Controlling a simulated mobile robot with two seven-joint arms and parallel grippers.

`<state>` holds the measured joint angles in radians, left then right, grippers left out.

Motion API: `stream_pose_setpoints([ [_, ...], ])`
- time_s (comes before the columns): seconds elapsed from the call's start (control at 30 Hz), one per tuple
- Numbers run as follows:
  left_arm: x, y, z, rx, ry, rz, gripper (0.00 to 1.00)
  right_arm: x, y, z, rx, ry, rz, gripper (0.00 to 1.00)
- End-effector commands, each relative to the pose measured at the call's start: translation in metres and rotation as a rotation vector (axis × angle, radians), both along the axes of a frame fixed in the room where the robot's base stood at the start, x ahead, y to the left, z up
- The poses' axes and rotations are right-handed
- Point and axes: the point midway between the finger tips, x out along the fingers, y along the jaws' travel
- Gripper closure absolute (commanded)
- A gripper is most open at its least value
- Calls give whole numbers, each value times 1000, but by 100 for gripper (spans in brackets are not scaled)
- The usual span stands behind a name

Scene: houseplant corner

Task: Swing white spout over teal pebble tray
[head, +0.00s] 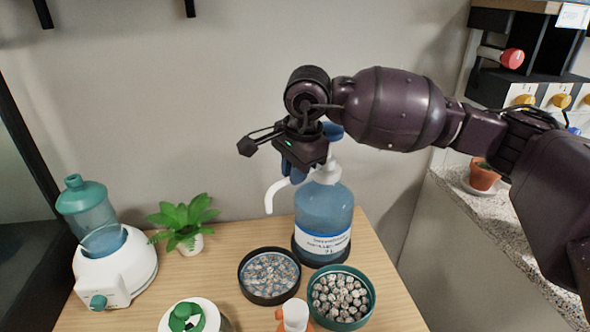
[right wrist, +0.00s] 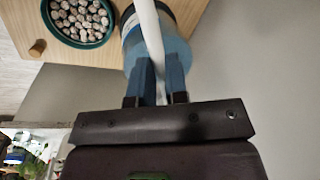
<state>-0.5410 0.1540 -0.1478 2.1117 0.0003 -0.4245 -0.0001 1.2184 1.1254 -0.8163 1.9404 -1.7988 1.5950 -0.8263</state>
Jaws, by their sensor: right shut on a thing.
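A large blue bottle (head: 323,216) with a white label stands upright on the table. Its white spout (head: 273,192) curves out to the left in the head view; its tip appears above the black-rimmed pebble tray (head: 244,287), not the teal one. The teal pebble tray (head: 372,302) holds grey pebbles in front of the bottle. My right gripper (head: 295,174) is at the bottle's top, its blue fingers shut on the spout (right wrist: 152,50). The teal tray also shows left of the spout in the right wrist view (right wrist: 68,38). My left gripper is not in view.
A white humidifier with a teal tank (head: 88,212) and a potted plant (head: 186,218) stand at the left. A white-and-green item (head: 187,318) and an orange-and-white item (head: 294,316) sit at the front. A terracotta pot (head: 483,176) stands on the right ledge.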

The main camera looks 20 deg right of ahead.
Motion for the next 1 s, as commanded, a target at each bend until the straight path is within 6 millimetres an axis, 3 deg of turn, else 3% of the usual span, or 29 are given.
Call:
stream_pose_setpoints([
  [0.37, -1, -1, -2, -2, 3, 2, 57, -10, -4, -1, 0, 1, 111, 100],
  [1.0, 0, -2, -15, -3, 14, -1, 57, -49, -39, -3, 1, 4, 681, 100],
])
